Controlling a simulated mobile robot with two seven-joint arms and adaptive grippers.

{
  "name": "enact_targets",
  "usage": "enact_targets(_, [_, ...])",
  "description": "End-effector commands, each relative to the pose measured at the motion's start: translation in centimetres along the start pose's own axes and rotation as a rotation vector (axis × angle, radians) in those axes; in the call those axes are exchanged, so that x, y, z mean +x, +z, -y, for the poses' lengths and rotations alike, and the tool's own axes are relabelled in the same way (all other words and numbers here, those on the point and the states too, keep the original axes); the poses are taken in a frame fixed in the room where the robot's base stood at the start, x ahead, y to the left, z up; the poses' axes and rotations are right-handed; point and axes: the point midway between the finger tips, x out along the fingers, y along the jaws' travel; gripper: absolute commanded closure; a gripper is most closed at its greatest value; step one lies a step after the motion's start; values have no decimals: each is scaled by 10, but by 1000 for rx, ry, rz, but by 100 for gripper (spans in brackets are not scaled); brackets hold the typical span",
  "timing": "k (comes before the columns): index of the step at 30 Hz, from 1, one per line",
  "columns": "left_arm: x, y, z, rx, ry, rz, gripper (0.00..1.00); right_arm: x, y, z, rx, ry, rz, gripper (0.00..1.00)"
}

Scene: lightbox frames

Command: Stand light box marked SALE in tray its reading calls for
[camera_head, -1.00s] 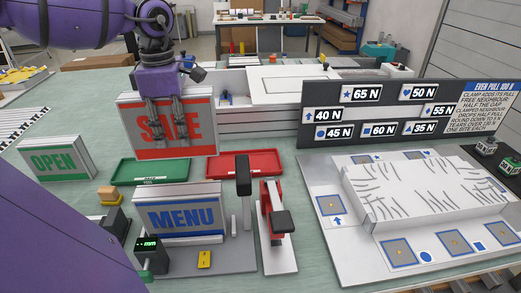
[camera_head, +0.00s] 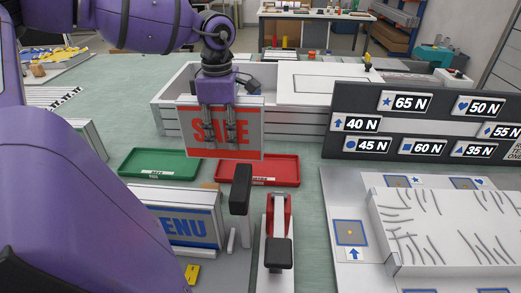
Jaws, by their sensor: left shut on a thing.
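The SALE light box (camera_head: 243,128), white with red letters and red bands, hangs upright in my left gripper (camera_head: 219,138). The two fingers are shut over it from above and cover part of the lettering. The green tray (camera_head: 160,165) lies below and to its left. The red tray (camera_head: 272,171) lies below and to its right, with its back left part hidden behind the box. The box's lower edge looks above both trays; the exact gap cannot be told. The tray labels are too small to read. My right gripper is not in view.
The MENU light box (camera_head: 187,226) stands in front, partly hidden by my arm. A fixture with a black-topped post (camera_head: 240,190) and a red clamp (camera_head: 278,218) stand before the red tray. A dark sign board with newton values (camera_head: 420,123) and a white block (camera_head: 440,230) fill the right.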

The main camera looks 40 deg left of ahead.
Motion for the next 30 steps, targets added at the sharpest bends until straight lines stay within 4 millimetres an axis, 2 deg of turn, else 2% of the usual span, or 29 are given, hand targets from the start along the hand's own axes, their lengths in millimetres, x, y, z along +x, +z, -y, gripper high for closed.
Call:
enact_targets(1, [12, 9, -7, 3, -6, 6, 100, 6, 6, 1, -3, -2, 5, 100])
enact_targets(4, [19, 21, -20, 0, -7, 7, 100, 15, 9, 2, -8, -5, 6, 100])
enact_targets(13, [34, 52, -55, 1, -3, 9, 100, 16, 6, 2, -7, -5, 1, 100])
enact_targets(18, [65, 66, -74, -1, -2, 5, 100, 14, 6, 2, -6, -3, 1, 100])
enact_targets(30, [96, 79, -90, -1, -3, 0, 100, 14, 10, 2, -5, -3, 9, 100])
